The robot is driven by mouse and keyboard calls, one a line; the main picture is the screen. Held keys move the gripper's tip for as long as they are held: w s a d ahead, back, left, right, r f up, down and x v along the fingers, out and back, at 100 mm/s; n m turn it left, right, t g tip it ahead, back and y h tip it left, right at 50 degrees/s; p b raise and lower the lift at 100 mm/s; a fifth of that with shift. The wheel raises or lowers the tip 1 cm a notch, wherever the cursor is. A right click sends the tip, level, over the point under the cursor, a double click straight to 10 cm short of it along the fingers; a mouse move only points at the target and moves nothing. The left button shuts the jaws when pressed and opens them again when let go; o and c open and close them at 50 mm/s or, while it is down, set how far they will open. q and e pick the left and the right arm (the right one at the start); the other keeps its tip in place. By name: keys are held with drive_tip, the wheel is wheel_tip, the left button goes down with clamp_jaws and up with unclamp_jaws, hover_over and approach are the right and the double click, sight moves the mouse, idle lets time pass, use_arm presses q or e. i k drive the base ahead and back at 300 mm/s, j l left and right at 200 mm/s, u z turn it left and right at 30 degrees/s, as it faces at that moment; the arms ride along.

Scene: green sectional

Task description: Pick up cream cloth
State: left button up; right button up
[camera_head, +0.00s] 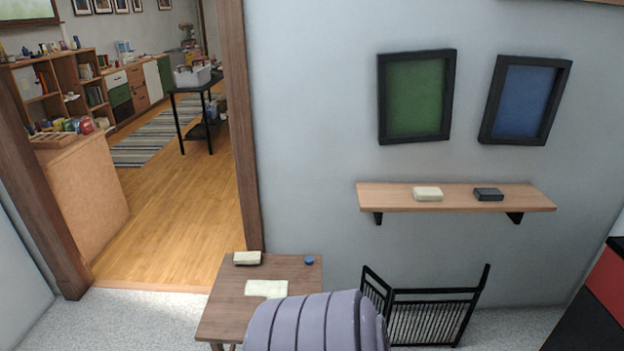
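A flat cream cloth (267,289) lies on the small wooden table (226,308) at the lower middle. Its lower right edge is close to a rounded, ribbed lavender-grey form that covers the table's front right part; I cannot tell what that form is. A cream block-like item (247,258) sits at the table's back left corner, on something dark. A small blue round item (309,260) is at the back right corner. Neither of my grippers is in view.
A wall shelf (380,197) holds a cream block (428,194) and a dark block (488,194). A black slatted rack (432,316) stands right of the table. A doorway at left opens to a room with a black side table (207,88).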

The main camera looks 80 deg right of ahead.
sight(242, 259)
drive_tip(key=z, duration=2.4)
drive_tip(key=i+j+z, duration=0.1)
drive_tip(key=z, duration=0.3)
drive_tip(key=i+j+z, duration=0.1)
drive_tip(key=j+z, duration=0.35)
drive_tip(key=z, duration=0.3)
drive_tip(key=j+z, duration=0.25)
drive_tip(key=z, duration=0.15)
drive_tip(key=i, duration=0.1)
